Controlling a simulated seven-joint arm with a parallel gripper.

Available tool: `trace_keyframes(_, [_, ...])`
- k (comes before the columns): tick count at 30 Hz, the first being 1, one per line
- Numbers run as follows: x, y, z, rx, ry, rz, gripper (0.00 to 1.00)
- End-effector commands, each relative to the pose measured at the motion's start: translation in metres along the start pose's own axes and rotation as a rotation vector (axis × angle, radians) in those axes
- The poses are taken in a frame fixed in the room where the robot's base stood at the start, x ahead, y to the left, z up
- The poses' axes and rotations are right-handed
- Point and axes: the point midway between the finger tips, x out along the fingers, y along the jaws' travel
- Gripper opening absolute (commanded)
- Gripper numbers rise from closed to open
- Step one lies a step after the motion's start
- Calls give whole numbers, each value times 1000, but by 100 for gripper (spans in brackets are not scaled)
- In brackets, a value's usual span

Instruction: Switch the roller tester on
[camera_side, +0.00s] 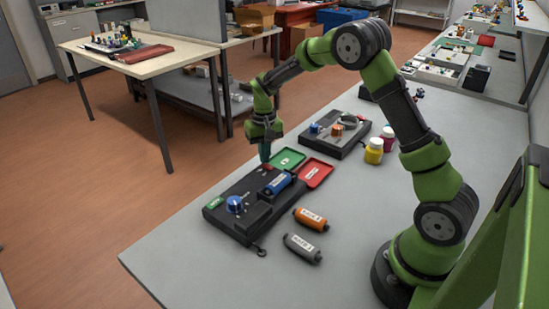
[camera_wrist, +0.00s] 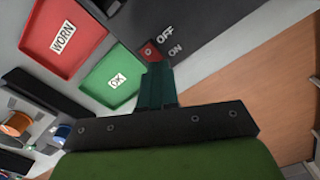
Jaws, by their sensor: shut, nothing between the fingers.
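The roller tester (camera_side: 222,212) is a long black unit on the table, with a blue cartridge (camera_side: 277,184) and a blue knob (camera_side: 235,203) on top. Its small red switch (camera_wrist: 149,51) shows in the wrist view beside the white words OFF and ON. Which way the switch is set is too small to tell. My gripper (camera_side: 265,158) points down over the far end of the tester. Its dark green fingers (camera_wrist: 155,68) are shut and empty, their tips close to the switch. I cannot tell whether they touch it.
A green OK tray (camera_wrist: 98,92) and a red WORN tray (camera_wrist: 50,62) lie beside the tester. An orange cartridge (camera_side: 311,218) and a grey cartridge (camera_side: 302,248) lie in front. Another device (camera_side: 323,144) and a yellow bottle (camera_side: 374,152) stand farther right.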

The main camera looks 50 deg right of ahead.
Motion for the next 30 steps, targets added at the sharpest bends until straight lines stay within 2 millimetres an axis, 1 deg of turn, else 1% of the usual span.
trace_keyframes(15, [8,0,0,1,-2,0,0])
trace_keyframes(18, [7,0,0,1,-1,0,0])
trace_keyframes(20, [5,0,0,1,0,0,0])
trace_keyframes(30, [-23,0,0,0,2,-1,0])
